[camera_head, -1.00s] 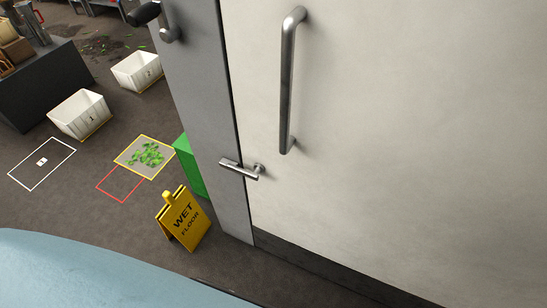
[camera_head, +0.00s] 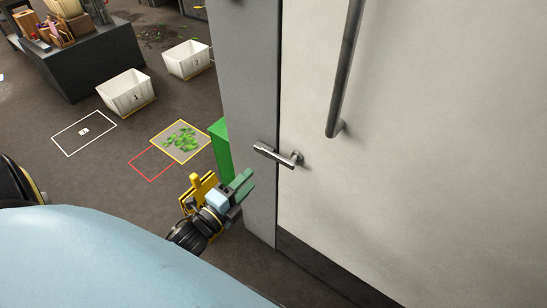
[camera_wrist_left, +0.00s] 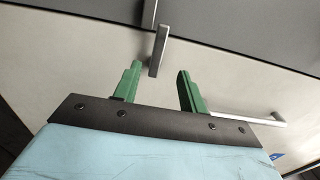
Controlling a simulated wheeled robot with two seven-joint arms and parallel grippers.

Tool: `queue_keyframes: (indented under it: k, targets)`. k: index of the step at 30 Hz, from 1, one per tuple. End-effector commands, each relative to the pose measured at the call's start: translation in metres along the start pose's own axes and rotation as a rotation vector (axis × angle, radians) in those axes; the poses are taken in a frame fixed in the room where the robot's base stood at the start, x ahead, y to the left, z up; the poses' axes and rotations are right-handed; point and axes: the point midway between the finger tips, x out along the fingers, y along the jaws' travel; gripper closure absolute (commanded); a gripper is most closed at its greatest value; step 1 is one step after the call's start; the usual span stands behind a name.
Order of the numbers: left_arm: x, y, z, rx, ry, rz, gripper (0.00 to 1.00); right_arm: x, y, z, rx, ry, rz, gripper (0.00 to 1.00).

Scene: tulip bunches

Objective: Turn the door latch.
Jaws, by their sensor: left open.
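The door latch (camera_head: 274,154) is a short metal lever on the pale door (camera_head: 440,170). It lies roughly level, pointing left over the grey door frame (camera_head: 255,90). My left gripper (camera_head: 247,181) has green fingers and is open and empty, just below and left of the lever, apart from it in the picture. In the left wrist view the latch (camera_wrist_left: 158,50) appears ahead, between the directions of the two fingertips (camera_wrist_left: 160,68), and nothing is between the fingers. My right gripper is not in view.
A long pull handle (camera_head: 347,70) is above the latch. Behind my gripper are a yellow wet-floor sign (camera_head: 184,202), partly hidden, and a green box (camera_head: 221,150). White bins (camera_head: 126,92) and a dark counter (camera_head: 100,62) stand farther left.

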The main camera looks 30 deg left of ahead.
Motion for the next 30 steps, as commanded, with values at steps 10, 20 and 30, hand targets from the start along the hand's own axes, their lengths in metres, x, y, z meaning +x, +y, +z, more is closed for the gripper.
queue_keyframes:
  k: [10, 20, 30]
  targets:
    - [0.073, 0.001, 0.000, -0.002, 0.000, 0.000, 0.58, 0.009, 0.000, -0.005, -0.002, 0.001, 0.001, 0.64]
    - [0.116, 0.002, 0.000, -0.003, 0.000, 0.003, 0.58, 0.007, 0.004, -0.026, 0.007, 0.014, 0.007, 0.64]
    - [0.120, 0.001, 0.000, -0.004, -0.001, 0.004, 0.58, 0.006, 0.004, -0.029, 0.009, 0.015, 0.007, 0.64]
